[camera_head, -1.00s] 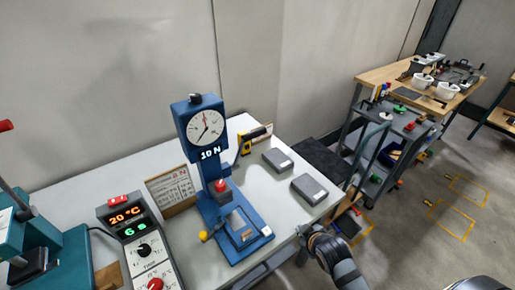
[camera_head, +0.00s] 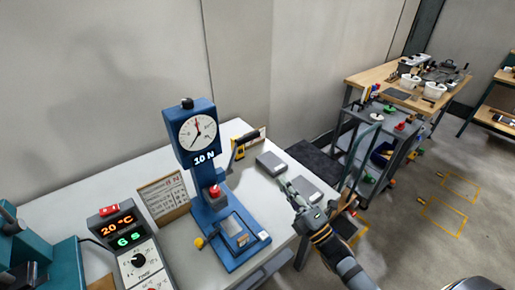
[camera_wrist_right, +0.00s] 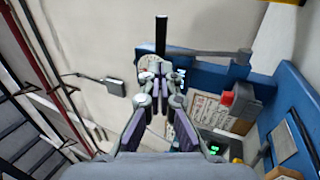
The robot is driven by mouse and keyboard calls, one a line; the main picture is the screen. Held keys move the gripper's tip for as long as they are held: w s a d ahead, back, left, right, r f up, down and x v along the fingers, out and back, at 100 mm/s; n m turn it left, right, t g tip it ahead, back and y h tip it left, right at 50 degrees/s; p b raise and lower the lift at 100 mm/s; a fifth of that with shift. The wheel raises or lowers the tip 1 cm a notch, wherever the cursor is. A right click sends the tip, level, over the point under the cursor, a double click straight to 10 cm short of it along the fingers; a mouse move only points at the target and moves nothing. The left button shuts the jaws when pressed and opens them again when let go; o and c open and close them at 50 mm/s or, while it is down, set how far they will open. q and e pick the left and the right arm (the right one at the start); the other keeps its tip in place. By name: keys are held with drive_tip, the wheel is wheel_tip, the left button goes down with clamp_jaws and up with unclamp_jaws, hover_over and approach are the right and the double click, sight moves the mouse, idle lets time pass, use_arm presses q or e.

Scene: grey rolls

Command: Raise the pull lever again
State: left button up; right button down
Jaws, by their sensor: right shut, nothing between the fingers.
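The blue pull tester (camera_head: 211,133) stands upright on the white table with a round dial and a 10 N readout. A lever with a yellow knob (camera_head: 200,243) sits low at the left of its base; I take this as the pull lever. A red knob on a grey block (camera_head: 215,192) is at the column's front; it also shows in the right wrist view (camera_wrist_right: 227,98). My right gripper (camera_head: 287,184) is shut and empty, above the table right of the tester, apart from the lever. The right wrist view shows its fingers close together (camera_wrist_right: 161,78). My left gripper is not in view.
Two grey flat boxes (camera_head: 271,163) lie at the table's right, one partly behind my right gripper. A control box (camera_head: 125,240) reading 20 °C and 6 s stands left of the tester, beside a teal machine (camera_head: 35,262). A printed card (camera_head: 163,194) leans behind. A trolley (camera_head: 383,140) stands farther right.

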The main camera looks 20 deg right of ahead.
drive_tip(key=p, duration=0.5)
approach(251, 139)
drive_tip(key=x, duration=0.5)
drive_tip(key=shift+w, duration=0.1)
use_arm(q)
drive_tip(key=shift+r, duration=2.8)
use_arm(e)
drive_tip(key=shift+w+a+r, duration=0.1)
drive_tip(key=shift+w+a, duration=0.1)
drive_tip(key=shift+w, duration=0.6)
